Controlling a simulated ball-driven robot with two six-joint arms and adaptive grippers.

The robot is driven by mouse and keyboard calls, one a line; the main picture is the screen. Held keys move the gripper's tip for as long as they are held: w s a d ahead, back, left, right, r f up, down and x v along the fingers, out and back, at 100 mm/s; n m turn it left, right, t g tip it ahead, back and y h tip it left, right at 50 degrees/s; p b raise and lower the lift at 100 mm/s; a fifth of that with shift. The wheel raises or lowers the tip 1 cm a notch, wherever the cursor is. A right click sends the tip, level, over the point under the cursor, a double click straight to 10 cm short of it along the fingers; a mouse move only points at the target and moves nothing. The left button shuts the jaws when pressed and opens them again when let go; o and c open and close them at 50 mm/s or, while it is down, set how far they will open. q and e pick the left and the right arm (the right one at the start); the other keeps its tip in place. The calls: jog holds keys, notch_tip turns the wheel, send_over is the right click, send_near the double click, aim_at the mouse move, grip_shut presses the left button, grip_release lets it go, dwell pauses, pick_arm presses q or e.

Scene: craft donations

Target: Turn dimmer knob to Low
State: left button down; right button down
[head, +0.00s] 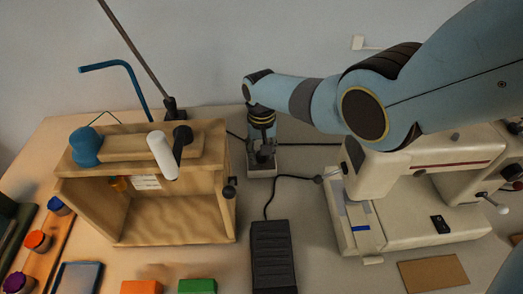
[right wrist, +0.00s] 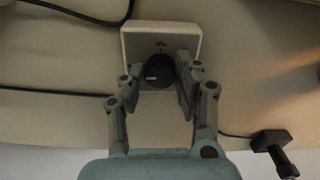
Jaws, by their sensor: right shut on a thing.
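The dimmer is a small pale box (head: 261,174) standing on the table at the back, between the wooden case and the sewing machine. In the right wrist view the box (right wrist: 133,38) carries a round dark knob (right wrist: 160,72) with a short white mark toward the left. A small label on the box is too blurred to read. My right gripper (head: 262,157) reaches down over the box. In the right wrist view its fingers (right wrist: 158,88) are on either side of the knob, shut on it. In the head view the gripper hides the knob. My left gripper is not in view.
A wooden case (head: 142,222) stands to the left, and a cream sewing machine (head: 410,225) to the right. A black foot pedal (head: 272,258) lies in front, with a dark cable running back beside the dimmer. Orange (head: 141,287) and green (head: 197,286) blocks lie at the front.

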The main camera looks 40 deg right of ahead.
jog(key=shift+m, duration=0.5)
jog(key=c, duration=0.9)
grip_release()
jog(key=shift+c, duration=0.2)
jog(key=shift+r, duration=0.1)
notch_tip(320, 180, up, 12)
